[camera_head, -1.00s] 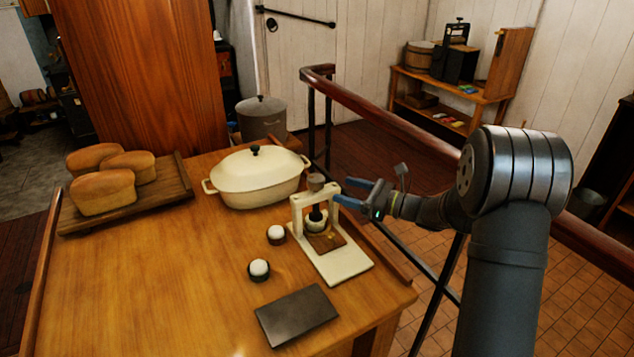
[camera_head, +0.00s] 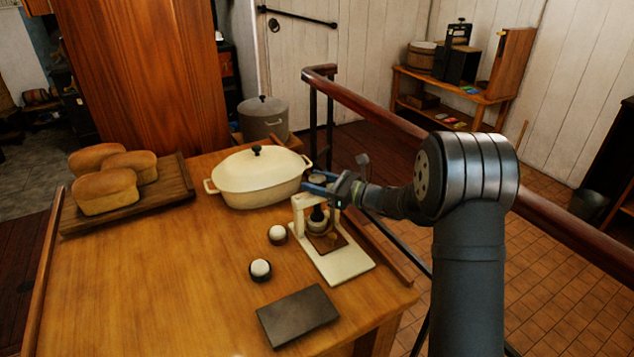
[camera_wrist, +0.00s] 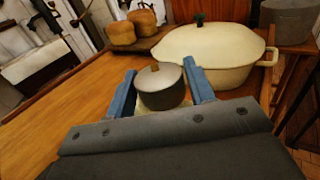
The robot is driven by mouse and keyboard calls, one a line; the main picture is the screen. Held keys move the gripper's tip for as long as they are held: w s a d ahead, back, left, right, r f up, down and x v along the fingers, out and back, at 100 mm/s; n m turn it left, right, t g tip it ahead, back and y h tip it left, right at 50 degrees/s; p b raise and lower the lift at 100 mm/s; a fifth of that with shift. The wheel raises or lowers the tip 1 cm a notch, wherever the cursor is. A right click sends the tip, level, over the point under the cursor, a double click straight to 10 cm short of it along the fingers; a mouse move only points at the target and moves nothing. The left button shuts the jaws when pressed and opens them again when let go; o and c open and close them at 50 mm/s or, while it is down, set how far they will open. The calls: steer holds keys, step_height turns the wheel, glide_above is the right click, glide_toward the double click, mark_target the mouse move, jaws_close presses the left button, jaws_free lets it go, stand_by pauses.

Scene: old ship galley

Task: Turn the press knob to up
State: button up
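The press (camera_head: 345,263) is a cream frame on a flat base, standing at the right side of the wooden table. Its grey round knob (camera_head: 320,179) sits on top, partly hidden by my gripper (camera_head: 319,187). In the wrist view the knob (camera_wrist: 162,89) has a small tan mark at its far edge. My gripper's blue fingers (camera_wrist: 161,92) are apart, one on each side of the knob. The right finger looks very close to it; I cannot tell whether either finger touches.
A cream lidded pot (camera_head: 256,180) stands just behind and left of the press. Two small cups with white tops (camera_head: 278,234) and a dark flat slab (camera_head: 298,316) lie in front. Bread loaves on a board (camera_head: 180,187) are at left. A rail (camera_head: 400,117) runs behind my arm.

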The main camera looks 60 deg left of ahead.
steer(key=c, duration=0.6)
steer(key=shift+o, duration=0.2)
steer(key=shift+n+g+h, duration=1.6)
steer(key=shift+g+h, duration=0.1)
steer(key=shift+g, duration=0.1)
steer(key=o, duration=1)
steer(key=v, duration=1.2)
